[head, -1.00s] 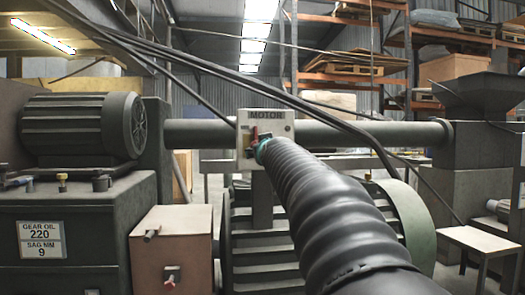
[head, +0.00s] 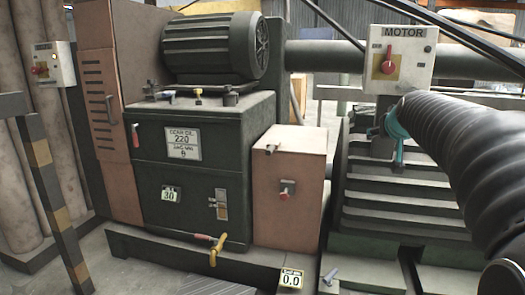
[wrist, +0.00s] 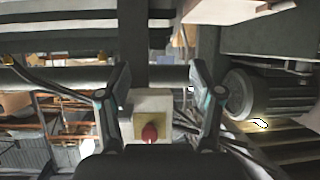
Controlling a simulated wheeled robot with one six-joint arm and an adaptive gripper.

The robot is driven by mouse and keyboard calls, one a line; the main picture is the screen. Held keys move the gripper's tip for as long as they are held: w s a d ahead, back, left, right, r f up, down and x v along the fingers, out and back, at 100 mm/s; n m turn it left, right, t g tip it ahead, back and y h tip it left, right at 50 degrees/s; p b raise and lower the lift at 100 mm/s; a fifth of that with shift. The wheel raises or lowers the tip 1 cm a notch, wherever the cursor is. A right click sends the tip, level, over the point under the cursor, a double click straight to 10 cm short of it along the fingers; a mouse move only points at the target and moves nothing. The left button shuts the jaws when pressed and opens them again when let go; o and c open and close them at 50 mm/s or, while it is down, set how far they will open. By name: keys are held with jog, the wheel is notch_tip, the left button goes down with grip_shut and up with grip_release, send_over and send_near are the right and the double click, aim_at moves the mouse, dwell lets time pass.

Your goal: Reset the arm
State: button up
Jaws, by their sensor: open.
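My gripper (head: 393,127) shows at the end of my black ribbed arm on the right of the head view, just below the MOTOR switch box. The arm's sleeve hides part of it. In the wrist view my gripper (wrist: 159,78) has its two fingers spread wide, with nothing held between them. The MOTOR switch box (head: 402,50) is pale with a red knob (head: 388,67). In the wrist view, which looks upside down, the box (wrist: 152,104) and its red knob (wrist: 150,132) lie beyond and between the fingers, apparently apart from them.
A dark gear oil cabinet (head: 190,195) with a motor (head: 215,47) on top stands left of centre. A pinkish box (head: 290,205) stands beside it. A yellow-handled valve (head: 217,248) projects low in front. A striped post (head: 55,190) and another switch box (head: 53,64) are at left.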

jog(key=s+a+f+g+y+p, duration=0.1)
jog(key=s+a+f, duration=0.4)
jog(key=s, duration=0.7)
jog(key=s+a+f+n+g, duration=0.1)
jog(key=s+a+f+g, duration=0.2)
jog(key=s+a+f, duration=0.3)
jog(key=s+a+f+g+y+p, duration=0.1)
jog(key=s+a+f+g, duration=0.2)
jog(key=s+f, duration=0.7)
jog(key=s+a, duration=0.2)
jog(key=s, duration=0.6)
jog(key=shift+a+f+n+y+p, duration=0.3)
jog(key=shift+a+f+n, duration=0.05)
jog(key=shift+n, duration=0.05)
jog(key=shift+a+r, duration=0.3)
jog(key=shift+r, duration=0.1)
jog(key=shift+c, duration=0.3)
